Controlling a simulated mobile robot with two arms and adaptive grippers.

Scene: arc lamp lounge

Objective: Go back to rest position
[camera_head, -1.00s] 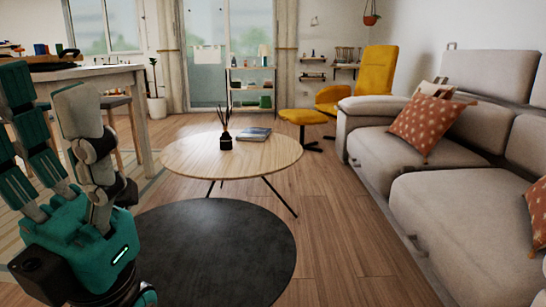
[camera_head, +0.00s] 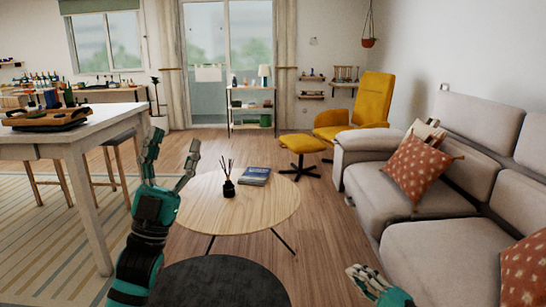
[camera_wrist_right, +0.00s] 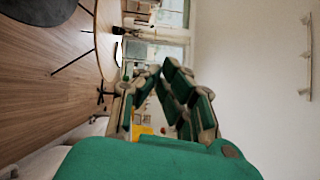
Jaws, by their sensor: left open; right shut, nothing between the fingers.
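My left gripper (camera_head: 172,160) is in the lower left-middle of the head view, upright. Its fingers are spread apart, open and empty, in front of the left edge of the round wooden coffee table. My right gripper (camera_head: 368,280) shows at the bottom of the head view, right of centre, beside the sofa in the picture. It also shows in the right wrist view (camera_wrist_right: 160,75), with its fingers drawn together at the tips and nothing held. Most of my right arm is out of view.
The coffee table (camera_head: 260,212) carries a reed diffuser (camera_head: 229,187) and a blue book (camera_head: 254,176). A sofa (camera_head: 450,255) fills the right side. A high table (camera_head: 70,138) with stools stands at left. Bare floor lies between table and sofa.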

